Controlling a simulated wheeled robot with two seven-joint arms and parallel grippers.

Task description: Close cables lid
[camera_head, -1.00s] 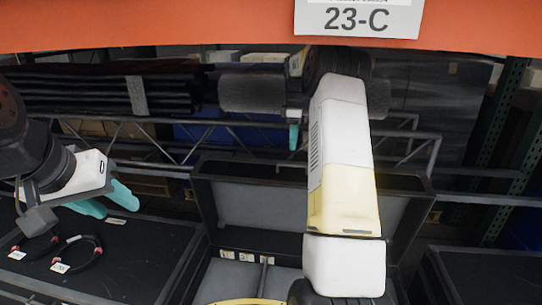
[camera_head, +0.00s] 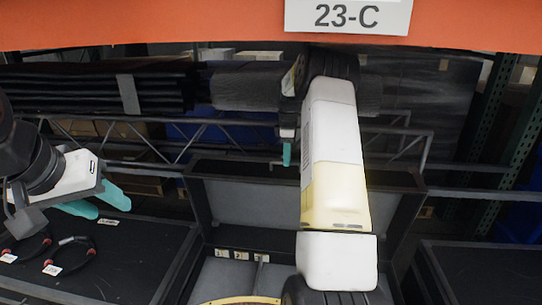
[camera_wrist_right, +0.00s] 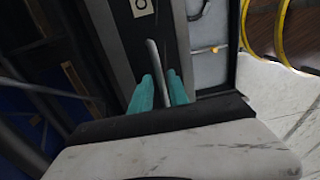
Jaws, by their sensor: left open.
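The tote in the middle is open, and its dark lid (camera_head: 236,190) with a grey inner face stands raised behind the tray (camera_head: 232,275). I cannot read a name on it. My right gripper (camera_head: 287,153) points down at the lid's top edge, its arm hiding the right half of the tote. In the right wrist view, the teal fingers (camera_wrist_right: 162,91) have a thin grey bar (camera_wrist_right: 153,65) between them; whether they grip it is unclear. My left gripper (camera_head: 100,203) is open and empty above the left tote.
A black tote top (camera_head: 110,262) with dark cable loops (camera_head: 70,254) on it lies at the left. Another dark tote (camera_head: 480,270) stands at the right. A metal rack beam (camera_head: 490,194) runs behind, and an orange beam (camera_head: 180,22) crosses the top.

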